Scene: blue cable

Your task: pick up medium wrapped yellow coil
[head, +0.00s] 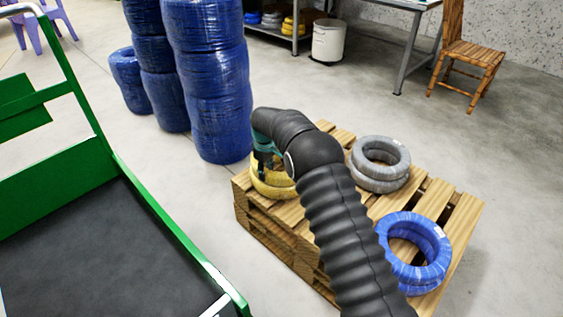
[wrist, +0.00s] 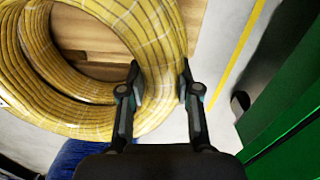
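The yellow coil (head: 272,187) lies at the left corner of the wooden pallet, partly hidden behind my arm. It looks like stacked wrapped rings, and in the wrist view the coil (wrist: 85,118) fills the upper left. My gripper (head: 264,160) is down at the coil. In the wrist view its two fingers (wrist: 161,82) straddle one side of the ring, one finger at the inner hole and one at the outer edge. Both fingertips look close to or touching the coil; whether they press on it cannot be told.
The pallet (head: 425,197) also bears a grey coil (head: 380,158) and a blue coil (head: 417,250). Tall blue coil stacks (head: 215,85) stand behind. A green cart (head: 175,232) with an empty dark bed (head: 85,255) is close on the left.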

